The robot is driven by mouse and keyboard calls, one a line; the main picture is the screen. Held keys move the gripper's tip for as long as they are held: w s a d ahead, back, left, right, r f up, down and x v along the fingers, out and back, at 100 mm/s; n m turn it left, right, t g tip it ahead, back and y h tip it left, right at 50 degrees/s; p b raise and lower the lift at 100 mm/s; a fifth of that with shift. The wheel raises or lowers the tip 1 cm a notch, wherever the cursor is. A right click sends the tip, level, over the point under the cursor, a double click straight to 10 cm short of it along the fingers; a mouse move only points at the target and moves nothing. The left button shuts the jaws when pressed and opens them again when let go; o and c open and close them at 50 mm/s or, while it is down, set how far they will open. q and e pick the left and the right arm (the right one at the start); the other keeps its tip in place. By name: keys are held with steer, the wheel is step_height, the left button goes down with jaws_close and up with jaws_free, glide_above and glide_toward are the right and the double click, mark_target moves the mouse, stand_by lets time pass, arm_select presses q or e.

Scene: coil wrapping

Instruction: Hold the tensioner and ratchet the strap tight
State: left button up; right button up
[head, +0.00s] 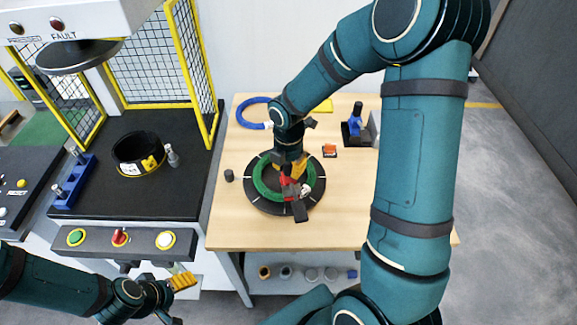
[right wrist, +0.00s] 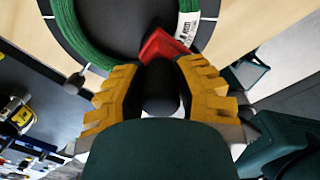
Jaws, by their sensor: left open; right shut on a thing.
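A green coil (head: 264,184) lies on a round black turntable (head: 257,201) on the wooden table. The tensioner (head: 290,190), a red and black tool, sits at the coil's near side. My right gripper (head: 296,168) comes down from above and is shut on it. In the right wrist view, the yellow fingers close around its black handle, with its red part (right wrist: 163,45) against the coil (right wrist: 75,35). I cannot make out the strap. My left gripper (head: 182,281) is open and empty in front of the press's button panel, away from the coil.
A blue coil (head: 252,112), a small orange item (head: 330,151) and a blue-handled tool (head: 355,124) are on the table. The press bed (head: 120,195) at left holds a black ring (head: 137,150). My right arm crosses the table's right side.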

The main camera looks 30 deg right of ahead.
jaws_close()
arm_select(q)
steer(key=shift+f, duration=0.1)
arm_select(e)
steer(key=shift+s+f, duration=0.15)
steer(key=shift+f, duration=0.15)
stand_by(0.6)
